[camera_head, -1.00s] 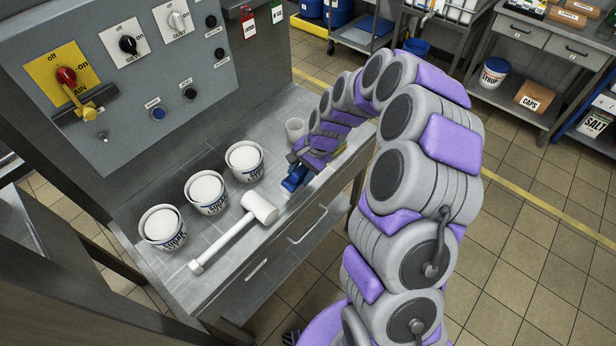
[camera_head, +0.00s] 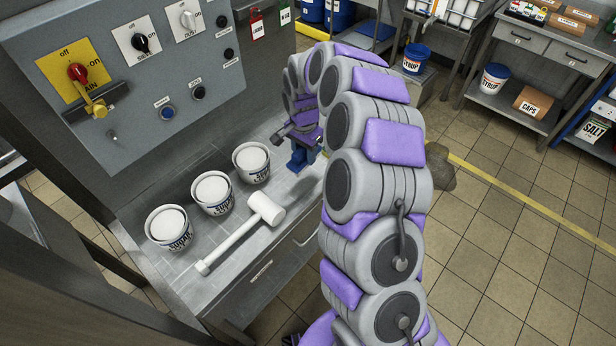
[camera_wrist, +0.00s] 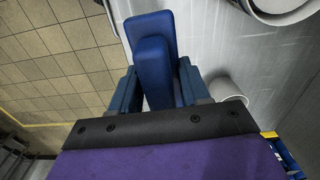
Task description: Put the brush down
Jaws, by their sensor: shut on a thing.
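The blue brush (camera_wrist: 150,30) is between the jaws of my gripper (camera_wrist: 156,88) in the wrist view, its blue part sticking out ahead of the fingers. My gripper is shut on it. In the head view my gripper (camera_head: 302,146) is low over the far right part of the steel counter (camera_head: 210,262), with blue showing below it. I cannot tell whether the brush touches the counter. My arm and gripper hide part of the brush.
Three white tubs (camera_head: 213,194) stand in a row on the counter, with a white mallet (camera_head: 243,232) lying before them. A control panel (camera_head: 120,85) rises behind. Floor lies beyond the counter's edge.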

